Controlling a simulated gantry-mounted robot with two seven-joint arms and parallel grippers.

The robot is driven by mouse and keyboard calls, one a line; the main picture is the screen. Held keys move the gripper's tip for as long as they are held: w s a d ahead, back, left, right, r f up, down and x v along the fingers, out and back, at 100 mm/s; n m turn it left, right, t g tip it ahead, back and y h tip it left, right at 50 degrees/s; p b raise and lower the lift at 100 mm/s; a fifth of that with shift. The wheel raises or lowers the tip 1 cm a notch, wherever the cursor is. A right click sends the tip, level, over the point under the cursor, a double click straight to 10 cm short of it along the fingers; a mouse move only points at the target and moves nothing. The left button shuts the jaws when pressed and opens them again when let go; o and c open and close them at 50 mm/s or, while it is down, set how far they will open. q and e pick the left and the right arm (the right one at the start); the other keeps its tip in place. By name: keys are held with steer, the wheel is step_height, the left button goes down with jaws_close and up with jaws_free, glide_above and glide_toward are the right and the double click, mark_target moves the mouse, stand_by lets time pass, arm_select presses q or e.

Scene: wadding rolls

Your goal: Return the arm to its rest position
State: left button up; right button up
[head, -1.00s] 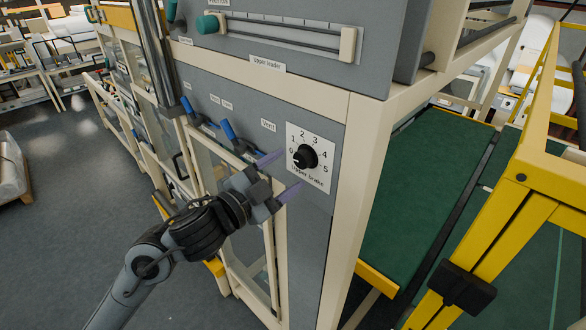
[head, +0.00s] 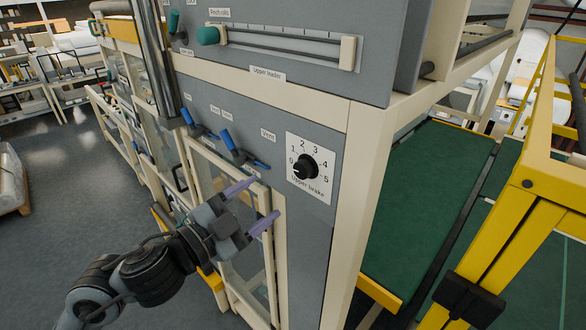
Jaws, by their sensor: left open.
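My left gripper (head: 252,204) is open and empty, with two purple fingers apart. It is in front of the machine's grey panel, below and to the left of the black upper brake knob (head: 305,167), and touches nothing that I can see. My left arm (head: 150,272) reaches in from the lower left. The knob sits on a white dial plate (head: 322,192) marked 0 to 5. My right gripper is not in view.
Blue-handled levers (head: 240,152) are on the panel just above the gripper. A slider with a green knob (head: 208,36) is higher up. A cream frame post (head: 358,200), a green belt (head: 425,210) and a yellow frame (head: 515,235) stand to the right. Open floor (head: 60,200) lies to the left.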

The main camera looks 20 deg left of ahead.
arm_select(q)
steer(key=s+d+f+n+g+y+p, duration=0.1)
steer(key=s+d+f+n+g, duration=0.2)
steer(key=f, duration=0.7)
steer(key=s+d+f+n+g+y+p, duration=0.1)
steer(key=s+f+n+p, duration=0.2)
steer(key=f, duration=0.8)
steer(key=s+a+f+n+g+y, duration=0.1)
steer(key=s+f+n+g+y, duration=0.1)
steer(key=s+f+g, duration=0.2)
steer(key=s+a+f+n+g+y, duration=0.2)
steer(key=s+f+g, duration=0.3)
steer(key=s+f, duration=0.5)
steer(key=s+n, duration=0.1)
steer(key=s, duration=0.3)
steer(key=shift+s+a+f+g, duration=0.15)
steer(key=shift+s+a+g, duration=0.15)
steer(key=shift+s, duration=0.1)
